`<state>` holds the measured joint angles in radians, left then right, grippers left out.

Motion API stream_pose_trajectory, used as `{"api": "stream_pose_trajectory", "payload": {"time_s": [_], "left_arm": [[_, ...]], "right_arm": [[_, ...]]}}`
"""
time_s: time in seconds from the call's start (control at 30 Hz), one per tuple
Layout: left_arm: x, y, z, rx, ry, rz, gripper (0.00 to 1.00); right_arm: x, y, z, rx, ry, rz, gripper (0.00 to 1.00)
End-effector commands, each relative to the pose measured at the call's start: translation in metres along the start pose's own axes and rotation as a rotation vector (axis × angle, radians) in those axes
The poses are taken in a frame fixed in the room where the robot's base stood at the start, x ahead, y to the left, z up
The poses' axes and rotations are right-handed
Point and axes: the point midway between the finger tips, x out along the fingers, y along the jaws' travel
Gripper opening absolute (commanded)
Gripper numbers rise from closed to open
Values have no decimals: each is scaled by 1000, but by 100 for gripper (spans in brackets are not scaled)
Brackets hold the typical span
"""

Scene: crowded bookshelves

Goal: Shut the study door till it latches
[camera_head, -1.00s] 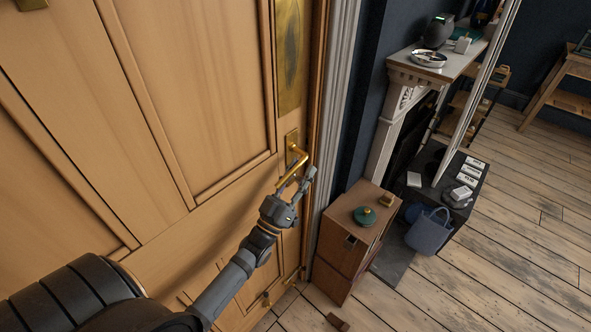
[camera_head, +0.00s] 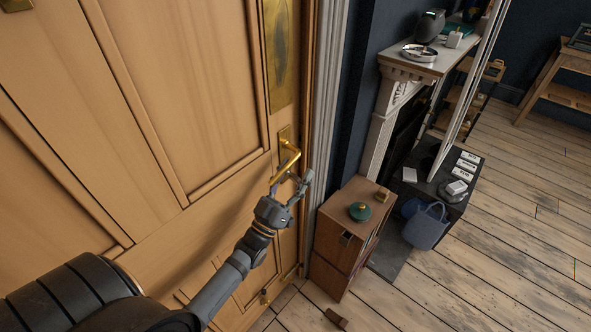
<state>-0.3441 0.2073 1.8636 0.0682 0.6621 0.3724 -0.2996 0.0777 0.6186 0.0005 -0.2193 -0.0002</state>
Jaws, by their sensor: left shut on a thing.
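The wooden study door (camera_head: 215,100) fills the left of the head view. Its right edge lies close along the white door frame (camera_head: 322,100), and I cannot tell whether it is latched. A brass lever handle (camera_head: 288,158) sits on a brass plate near that edge. My left gripper (camera_head: 291,182) is at the handle, its fingers shut on the lever. Part of the lever is hidden by the fingers. My right gripper is out of view.
A small wooden cabinet (camera_head: 348,230) with a green-lidded item (camera_head: 360,211) stands right of the door frame. A blue bag (camera_head: 426,226) sits beside it, near a mantel shelf (camera_head: 420,62). The plank floor (camera_head: 500,235) at the right is clear. A small brown block (camera_head: 336,319) lies on the floor near the door.

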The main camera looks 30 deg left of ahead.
Motion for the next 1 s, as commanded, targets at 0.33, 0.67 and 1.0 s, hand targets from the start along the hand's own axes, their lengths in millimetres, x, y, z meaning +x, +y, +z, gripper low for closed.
{"api": "stream_pose_trajectory", "payload": {"time_s": [0.33,0.67,1.0], "left_arm": [[-85,-4,5,-3,-14,-4,38],[-111,-7,6,-8,-12,-8,38],[-83,-10,3,1,-68,-39,40]], "right_arm": [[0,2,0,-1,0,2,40],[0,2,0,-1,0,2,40],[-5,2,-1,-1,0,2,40]]}}
